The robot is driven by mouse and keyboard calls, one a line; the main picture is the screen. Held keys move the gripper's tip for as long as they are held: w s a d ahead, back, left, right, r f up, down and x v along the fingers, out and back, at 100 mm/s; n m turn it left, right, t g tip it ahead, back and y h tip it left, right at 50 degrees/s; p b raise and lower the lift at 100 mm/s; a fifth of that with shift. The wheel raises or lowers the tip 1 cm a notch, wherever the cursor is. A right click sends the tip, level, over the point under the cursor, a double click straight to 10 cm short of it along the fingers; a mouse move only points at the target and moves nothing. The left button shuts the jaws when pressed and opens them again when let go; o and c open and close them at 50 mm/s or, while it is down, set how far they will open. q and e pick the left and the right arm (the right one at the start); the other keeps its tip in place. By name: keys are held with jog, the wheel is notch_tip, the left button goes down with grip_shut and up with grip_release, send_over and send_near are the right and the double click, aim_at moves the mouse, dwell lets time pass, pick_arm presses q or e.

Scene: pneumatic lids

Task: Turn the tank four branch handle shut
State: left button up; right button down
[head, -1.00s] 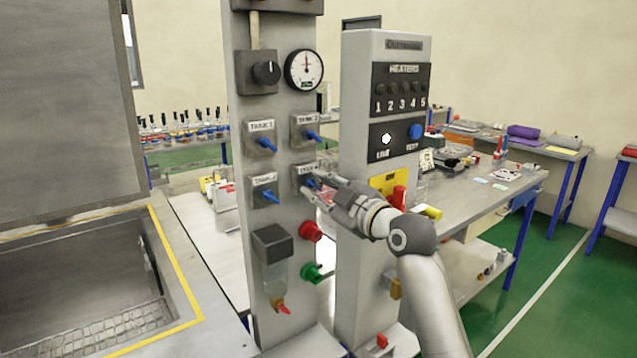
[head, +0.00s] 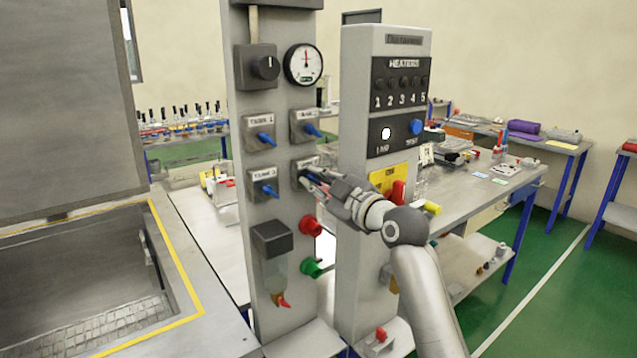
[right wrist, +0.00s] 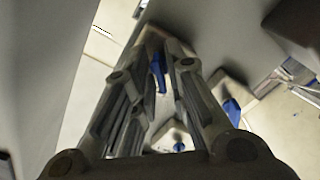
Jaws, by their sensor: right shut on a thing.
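The tank four branch valve is the lower-right grey block (head: 302,167) on the tall grey panel, its label partly covered by my gripper. Its blue handle (right wrist: 157,72) shows between the fingers in the right wrist view; in the head view the fingers mostly hide it. My right gripper (head: 313,176) reaches in from the right and is shut on this handle. The handle's exact angle is hard to tell. My left gripper is not in view.
Blue handles of tank one (head: 266,139), tank two (head: 312,130) and tank three (head: 270,190) sit close by. A red knob (head: 311,227) and green knob (head: 312,268) stick out below. The heaters column (head: 352,110) stands just right of the panel.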

jog(key=m+p, duration=0.2)
jog(key=m, duration=0.2)
jog(key=shift+r+m, duration=0.1)
jog(key=shift+m, duration=0.3)
jog(key=m+p, duration=0.3)
jog(key=m, duration=0.1)
jog(key=shift+m, duration=0.3)
jog(key=m+p, duration=0.2)
jog(key=m, duration=0.2)
jog(key=shift+p, duration=0.4)
jog(key=shift+m+p, duration=1.1)
jog(key=shift+m, duration=1)
jog(key=c, duration=1.6)
grip_release()
jog(key=shift+c, duration=0.2)
